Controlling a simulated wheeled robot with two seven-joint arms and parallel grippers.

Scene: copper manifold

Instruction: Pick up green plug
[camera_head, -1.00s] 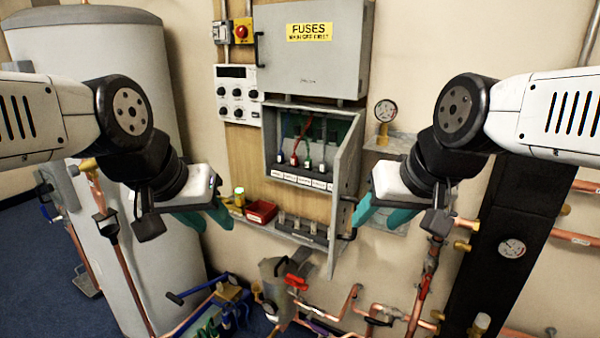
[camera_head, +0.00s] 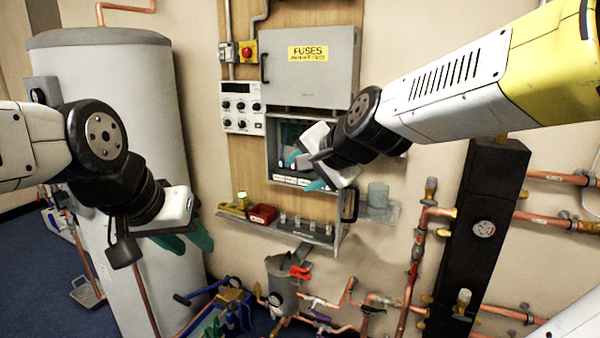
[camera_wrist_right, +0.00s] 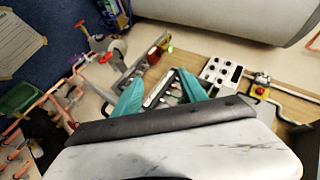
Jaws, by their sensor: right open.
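My right gripper (camera_head: 304,172) is open at the mouth of the open grey fuse box (camera_head: 268,150), with one teal finger high and one low. The gripper and wrist cover most of the box inside, including the plugs, so I cannot make out a green plug there. In the right wrist view the open, empty gripper (camera_wrist_right: 161,90) points at the box, whose labelled row (camera_wrist_right: 158,92) shows between the fingers, too small to tell plug colours. My left gripper (camera_head: 186,239) is open and empty in front of the grey tank.
Copper pipes (camera_head: 410,265) and a grey tank (camera_head: 125,110) flank the area.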

